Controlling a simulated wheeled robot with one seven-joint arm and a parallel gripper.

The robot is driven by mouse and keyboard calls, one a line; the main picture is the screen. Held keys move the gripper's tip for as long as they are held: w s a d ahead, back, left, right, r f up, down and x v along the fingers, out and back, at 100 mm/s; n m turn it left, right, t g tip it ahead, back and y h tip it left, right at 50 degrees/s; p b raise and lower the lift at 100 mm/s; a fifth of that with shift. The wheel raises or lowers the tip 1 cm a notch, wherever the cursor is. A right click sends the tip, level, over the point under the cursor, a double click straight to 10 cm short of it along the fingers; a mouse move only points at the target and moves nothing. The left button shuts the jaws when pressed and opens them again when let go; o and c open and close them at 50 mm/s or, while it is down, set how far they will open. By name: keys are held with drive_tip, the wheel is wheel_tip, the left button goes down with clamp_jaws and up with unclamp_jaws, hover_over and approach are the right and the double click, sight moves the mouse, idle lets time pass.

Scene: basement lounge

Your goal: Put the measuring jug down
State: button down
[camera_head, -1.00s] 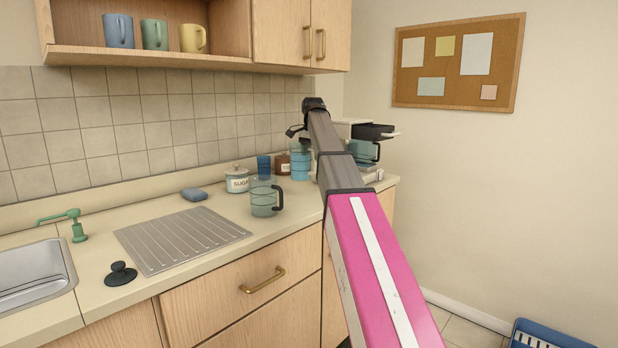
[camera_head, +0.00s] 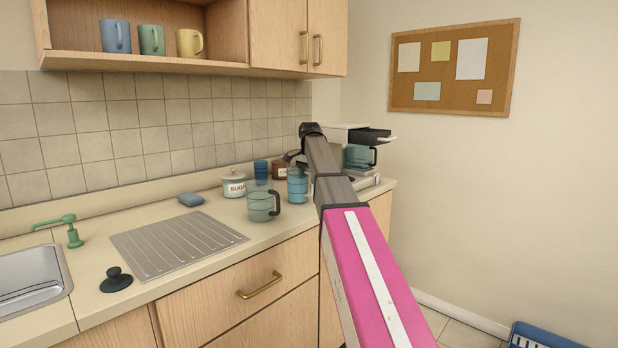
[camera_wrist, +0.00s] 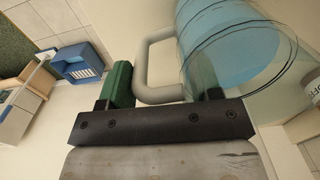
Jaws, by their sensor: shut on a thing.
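The measuring jug (camera_head: 297,187) is clear with blue contents and looks upright at the counter's right part. It also shows in the wrist view (camera_wrist: 235,50), where its pale grey handle (camera_wrist: 155,62) passes between my green fingers. My gripper (camera_wrist: 166,92) is shut on that handle. In the head view my gripper (camera_head: 293,157) is above the jug, partly hidden by my arm. Whether the jug's base touches the counter (camera_head: 225,262) I cannot tell. A second clear jug (camera_head: 262,205) with a dark handle stands just left of it on the counter.
A sugar jar (camera_head: 234,185), a blue cup (camera_head: 261,171) and a brown jar (camera_head: 279,168) stand behind. A coffee machine with a carafe (camera_head: 359,155) is to the right. The steel drainboard (camera_head: 175,245) lies clear at left. A blue crate (camera_head: 545,337) is on the floor.

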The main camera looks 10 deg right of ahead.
drive_tip(key=shift+c, duration=1.5)
unclamp_jaws()
wheel_tip(320, 180, up, 12)
drive_tip(key=shift+s+d+r, duration=0.1)
drive_tip(key=shift+s, duration=0.1)
